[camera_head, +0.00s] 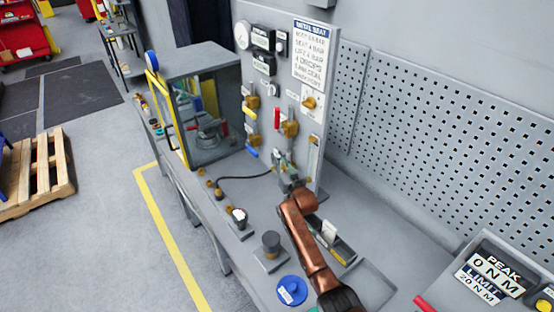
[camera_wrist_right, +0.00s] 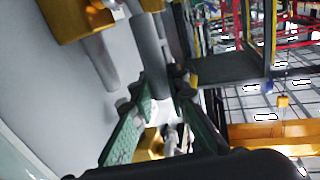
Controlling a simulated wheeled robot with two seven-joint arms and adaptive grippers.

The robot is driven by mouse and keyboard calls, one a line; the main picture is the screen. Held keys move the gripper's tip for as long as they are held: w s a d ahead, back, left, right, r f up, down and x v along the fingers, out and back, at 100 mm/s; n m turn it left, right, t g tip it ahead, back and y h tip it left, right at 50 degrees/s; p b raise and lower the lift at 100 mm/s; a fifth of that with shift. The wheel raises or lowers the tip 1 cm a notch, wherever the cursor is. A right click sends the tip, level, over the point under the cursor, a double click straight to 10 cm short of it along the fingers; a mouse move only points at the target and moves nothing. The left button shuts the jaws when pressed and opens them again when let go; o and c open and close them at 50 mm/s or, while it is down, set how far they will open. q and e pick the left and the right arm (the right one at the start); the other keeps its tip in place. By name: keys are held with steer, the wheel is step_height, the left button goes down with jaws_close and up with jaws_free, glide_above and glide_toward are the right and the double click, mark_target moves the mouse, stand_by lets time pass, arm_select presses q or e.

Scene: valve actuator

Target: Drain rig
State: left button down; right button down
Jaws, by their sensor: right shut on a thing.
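The rig is a grey panel (camera_head: 278,70) on the bench, carrying brass valves (camera_head: 289,129), grey pipes and gauges. A red handle (camera_head: 277,119) and a blue handle (camera_head: 252,152) show on it. My right gripper (camera_head: 285,165) is low at the panel's front, and its fingers partly hide what they hold. In the right wrist view its green fingers (camera_wrist_right: 160,92) close around a grey rod-like rig part (camera_wrist_right: 150,60); I cannot tell exactly which part. A brass body (camera_wrist_right: 75,18) is beside it. My left gripper is not in view.
A yellow-framed clear-fronted box (camera_head: 205,110) stands left of the panel. A dark hose (camera_head: 245,177), a grey knob on a base (camera_head: 271,245) and a blue disc (camera_head: 291,290) are on the bench. A torque display (camera_head: 495,270) is at lower right. A perforated wall stands behind.

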steer(key=shift+f, duration=0.15)
steer(key=s+t+b, duration=0.1)
steer(key=b, duration=0.2)
steer(key=s+d+f+t+b, duration=0.1)
steer(key=b, duration=0.2)
steer(key=s+d+m+t+y+b, duration=0.1)
steer(key=t+b, duration=0.1)
steer(key=b, duration=0.1)
steer(key=shift+f, duration=0.2)
steer(key=c, duration=2.2)
jaws_free()
steer(key=shift+s+r, duration=0.1)
steer(key=shift+c, duration=0.2)
steer(key=o, duration=0.4)
steer(key=shift+r, duration=0.15)
steer(key=v, duration=0.7)
steer(key=shift+s, duration=0.2)
